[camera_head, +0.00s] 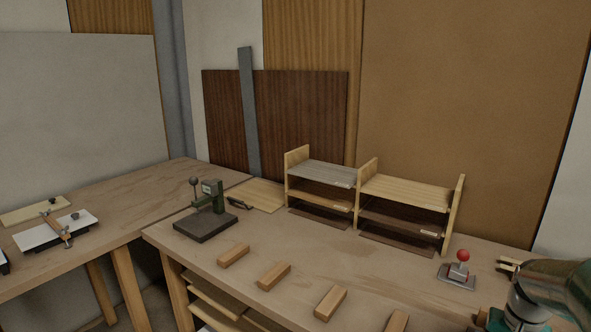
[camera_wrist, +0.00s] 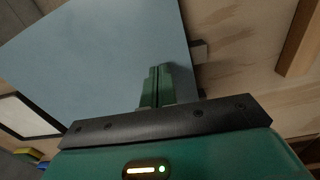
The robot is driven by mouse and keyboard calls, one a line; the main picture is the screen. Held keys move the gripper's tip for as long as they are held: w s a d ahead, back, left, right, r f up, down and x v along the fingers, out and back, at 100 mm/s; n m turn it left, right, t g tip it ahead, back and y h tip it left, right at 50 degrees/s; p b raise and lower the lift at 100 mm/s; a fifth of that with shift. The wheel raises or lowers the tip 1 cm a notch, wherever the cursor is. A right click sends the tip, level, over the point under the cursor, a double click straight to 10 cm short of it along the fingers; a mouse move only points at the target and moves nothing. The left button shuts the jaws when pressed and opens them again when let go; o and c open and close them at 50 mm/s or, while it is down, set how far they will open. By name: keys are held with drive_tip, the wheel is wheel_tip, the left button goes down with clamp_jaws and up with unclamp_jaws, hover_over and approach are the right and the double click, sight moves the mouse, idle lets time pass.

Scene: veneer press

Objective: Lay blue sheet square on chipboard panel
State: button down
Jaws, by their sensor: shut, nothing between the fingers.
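A large blue-grey sheet (camera_wrist: 100,55) fills the upper left of the wrist view, with its right edge slanting down past my fingers. My gripper (camera_wrist: 157,80) is shut with green fingers together and nothing held. The fingers overlap the sheet's lower right part in the picture; I cannot tell whether they touch it. Whatever lies under the sheet is mostly hidden, and I cannot make out the chipboard panel. In the head view only part of my arm shows at the lower right, and the blue sheet is not seen.
A side bench (camera_head: 110,205) at left holds a white board with a clamp (camera_head: 58,228). Bare wood shows between blocks.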

drive_tip(key=shift+f, duration=0.9)
drive_tip(key=shift+w+d, duration=0.35)
drive_tip(key=shift+w, duration=0.2)
idle(0.3)
drive_tip(key=shift+r, duration=3.55)
drive_tip(key=s+a+r+n+t+h, duration=0.1)
drive_tip(key=a+r+n, duration=0.15)
drive_tip(key=a, duration=0.45)
drive_tip(key=s+a+r+n+t, duration=0.15)
drive_tip(key=a+r, duration=0.25)
drive_tip(key=a, duration=0.4)
drive_tip(key=s+a+n+t+y, duration=0.1)
drive_tip(key=s+a+n+t, duration=0.1)
drive_tip(key=s+a, duration=0.7)
drive_tip(key=a+t, duration=0.1)
drive_tip(key=a, duration=0.2)
drive_tip(key=shift+s+a+n, duration=0.15)
drive_tip(key=shift+a+n, duration=0.2)
drive_tip(key=shift+n, duration=0.05)
